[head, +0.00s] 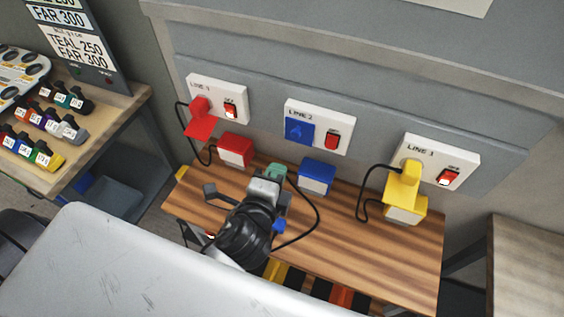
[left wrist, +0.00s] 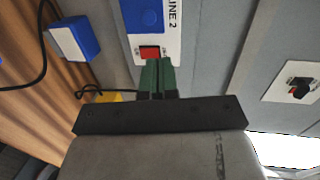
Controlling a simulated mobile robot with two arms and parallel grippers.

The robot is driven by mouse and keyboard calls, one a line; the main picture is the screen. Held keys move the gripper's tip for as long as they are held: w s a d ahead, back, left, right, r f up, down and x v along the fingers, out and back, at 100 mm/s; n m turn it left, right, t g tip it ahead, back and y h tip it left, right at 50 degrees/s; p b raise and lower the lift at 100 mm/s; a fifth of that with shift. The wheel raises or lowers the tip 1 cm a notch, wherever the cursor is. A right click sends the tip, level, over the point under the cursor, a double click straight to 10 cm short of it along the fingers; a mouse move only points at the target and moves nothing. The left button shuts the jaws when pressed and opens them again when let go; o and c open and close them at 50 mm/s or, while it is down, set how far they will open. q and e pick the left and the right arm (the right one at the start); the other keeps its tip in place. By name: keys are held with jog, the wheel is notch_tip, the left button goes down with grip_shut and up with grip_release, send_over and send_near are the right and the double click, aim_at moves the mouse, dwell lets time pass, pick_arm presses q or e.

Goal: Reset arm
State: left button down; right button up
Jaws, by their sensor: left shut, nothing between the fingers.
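My left gripper (head: 275,171) is above the striped wooden bench (head: 377,252), in front of the wall and left of the blue box (head: 316,177). Its green fingers are together with nothing between them. In the left wrist view the shut fingers (left wrist: 158,76) appear just below the red switch of the LINE 2 panel (left wrist: 172,22). The black wrist hides part of the bench. My right gripper is in neither view.
The LINE 1 panel (head: 232,89) holds a red plug (head: 200,112); the LINE 3 panel (head: 438,150) holds a yellow plug (head: 402,186). The LINE 2 socket (head: 299,131) shows blue. A black cable (head: 318,215) loops beside my gripper. Another table (head: 75,145) stands left.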

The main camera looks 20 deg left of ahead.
pick_arm(q)
jog(key=s+a+f+n+g, duration=0.3)
jog(key=s+f+n+g, duration=0.25)
jog(key=s+n, duration=0.2)
jog(key=s+a+f+n+g, duration=0.4)
jog(key=s+f+n+g, duration=0.1)
jog(key=s+n+g, duration=0.25)
notch_tip(320, 180, down, 27)
jog(key=s+b, duration=0.1)
jog(key=b, duration=0.1)
jog(key=s+a+f+g, duration=0.2)
jog(key=s+f, duration=1.3)
jog(key=f, duration=0.1)
jog(key=shift+s+a+f+h+b, duration=0.15)
jog(key=shift+s+a+h+b, duration=0.15)
jog(key=shift+s+b, duration=0.1)
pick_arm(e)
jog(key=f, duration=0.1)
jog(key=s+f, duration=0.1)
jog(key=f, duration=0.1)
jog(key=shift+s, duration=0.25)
